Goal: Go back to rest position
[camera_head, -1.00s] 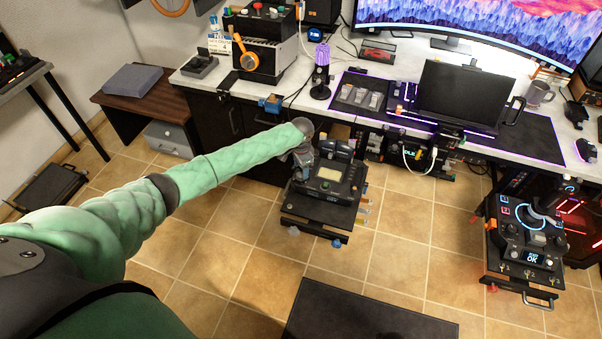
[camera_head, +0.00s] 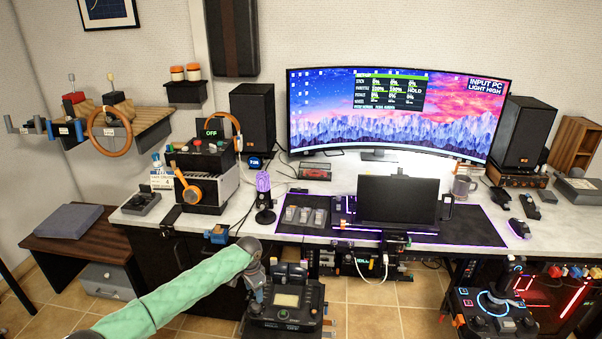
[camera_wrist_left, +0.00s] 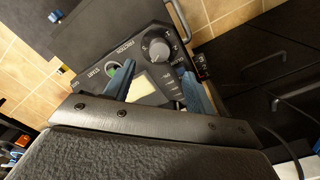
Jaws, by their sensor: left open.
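My left arm, in a green sleeve, reaches in from the lower left in the head view. Its left gripper (camera_head: 260,290) is at the left side of a black throttle-style control box (camera_head: 285,317) with a pale screen. In the left wrist view my left gripper (camera_wrist_left: 156,66) shows two blue fingers spread apart with nothing held between them. They are over or close to the control box's face, with its friction dial (camera_wrist_left: 156,47) and green start button (camera_wrist_left: 112,71). Whether they touch it I cannot tell. My right gripper is not in view.
A joystick panel (camera_head: 500,318) stands at the lower right. A low brown bench (camera_head: 85,250) is at the left. Tiled floor (camera_head: 375,318) shows between.

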